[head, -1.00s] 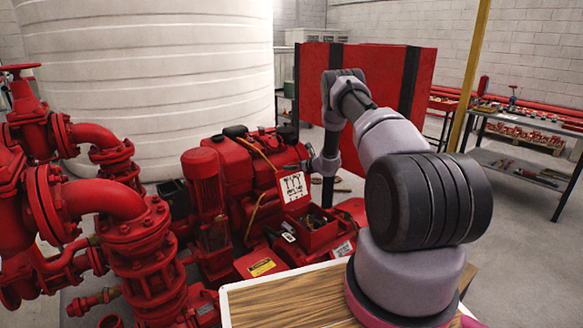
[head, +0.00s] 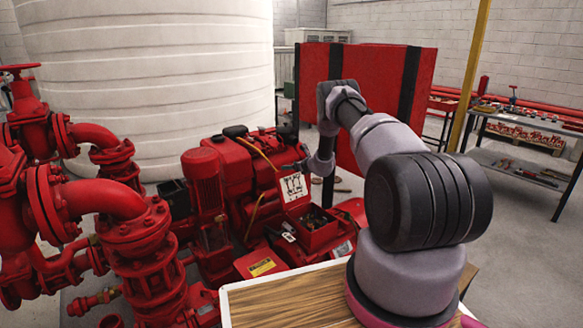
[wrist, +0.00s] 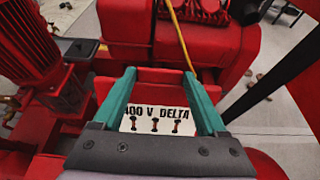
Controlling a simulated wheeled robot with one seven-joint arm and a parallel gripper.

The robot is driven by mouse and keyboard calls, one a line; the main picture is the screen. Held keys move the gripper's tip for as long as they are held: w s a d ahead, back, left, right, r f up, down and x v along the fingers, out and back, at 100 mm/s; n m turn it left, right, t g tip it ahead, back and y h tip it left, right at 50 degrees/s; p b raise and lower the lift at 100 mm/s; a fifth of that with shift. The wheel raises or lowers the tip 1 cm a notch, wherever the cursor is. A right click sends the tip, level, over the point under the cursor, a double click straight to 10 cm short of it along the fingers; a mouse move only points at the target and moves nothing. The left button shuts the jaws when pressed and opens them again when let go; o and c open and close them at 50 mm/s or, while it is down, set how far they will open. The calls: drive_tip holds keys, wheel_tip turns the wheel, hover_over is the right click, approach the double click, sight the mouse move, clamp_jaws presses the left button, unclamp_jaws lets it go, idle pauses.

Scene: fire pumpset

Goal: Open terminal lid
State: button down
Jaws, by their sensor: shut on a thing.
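The terminal lid (head: 294,187) stands raised at the back of the red terminal box (head: 316,237). Its inner face carries a white diagram label. The open box below it holds small parts too small to make out. My gripper (head: 309,164) is at the lid's upper right edge in the head view. In the wrist view, the teal fingers of my gripper (wrist: 158,74) are shut on the red lid (wrist: 160,77). The exact finger contact is hard to see.
The red motor and pump set (head: 205,185) stands left of the box, with thick red pipes (head: 95,205) farther left. A red cabinet (head: 390,75) is behind my arm. A yellow cable (wrist: 183,40) runs past the lid. A workbench (head: 530,140) is at the right.

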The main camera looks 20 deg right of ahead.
drive_tip(key=s+d+t+y, duration=0.1)
drive_tip(key=s+d+t, duration=0.1)
drive_tip(key=s, duration=0.5)
drive_tip(key=shift+s+d+r+t, duration=0.2)
drive_tip(key=shift+d+t, duration=0.1)
unclamp_jaws()
drive_tip(key=shift+f, duration=0.1)
drive_tip(key=shift+s, duration=0.15)
drive_tip(key=v, duration=1)
drive_tip(key=shift+d+r, duration=0.25)
drive_tip(key=shift+r, duration=0.05)
drive_tip(key=shift+s, duration=0.15)
drive_tip(key=shift+c, duration=0.3)
